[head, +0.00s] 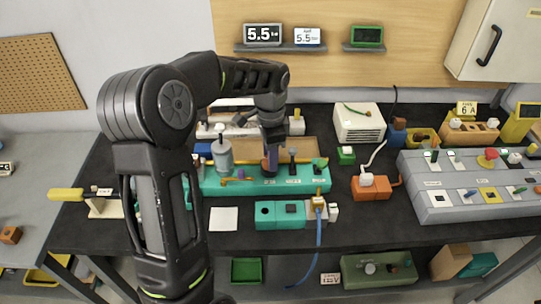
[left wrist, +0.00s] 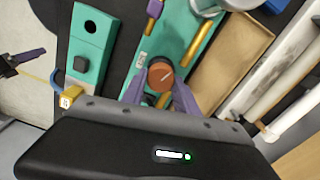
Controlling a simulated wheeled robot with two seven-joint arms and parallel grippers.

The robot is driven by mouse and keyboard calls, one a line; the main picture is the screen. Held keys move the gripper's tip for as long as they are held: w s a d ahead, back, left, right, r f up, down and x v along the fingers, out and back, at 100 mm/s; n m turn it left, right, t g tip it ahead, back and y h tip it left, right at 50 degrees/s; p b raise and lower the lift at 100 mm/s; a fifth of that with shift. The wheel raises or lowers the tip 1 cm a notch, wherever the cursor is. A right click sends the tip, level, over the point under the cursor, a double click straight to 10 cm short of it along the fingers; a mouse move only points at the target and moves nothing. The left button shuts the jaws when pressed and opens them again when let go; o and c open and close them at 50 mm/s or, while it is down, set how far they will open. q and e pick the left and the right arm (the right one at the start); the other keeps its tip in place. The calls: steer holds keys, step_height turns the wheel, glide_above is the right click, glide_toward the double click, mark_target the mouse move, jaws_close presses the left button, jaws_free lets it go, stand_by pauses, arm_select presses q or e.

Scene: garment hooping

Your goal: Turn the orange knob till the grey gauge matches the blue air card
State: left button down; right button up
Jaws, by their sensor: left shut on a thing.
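The orange knob (left wrist: 160,75) sits on the teal panel (left wrist: 185,30) in the left wrist view, with a pale mark on its top. My left gripper (left wrist: 160,96) has its two purple fingers on either side of the knob, shut on it. In the head view my left gripper (head: 271,162) reaches down to the panel and hides most of the knob. The grey gauge (head: 263,34) on the back wall reads 5.5. The blue air card (head: 308,37) beside it also reads 5.5. What seems to be my right gripper (left wrist: 24,58) shows at the left edge of the wrist view; its jaws are unclear.
A grey cylinder (head: 222,157) stands on the panel left of my fingers. A teal box (head: 280,214) with a yellow connector (head: 318,202) and blue hose lies in front. An orange box (head: 371,188) and a grey control console (head: 435,200) stand to the right.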

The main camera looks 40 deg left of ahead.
arm_select(q)
steer(key=c, duration=0.9)
jaws_free()
steer(key=shift+c, duration=0.2)
step_height(320, 180, up, 8)
steer(key=shift+f+b, duration=0.1)
steer(key=shift+b, duration=0.35)
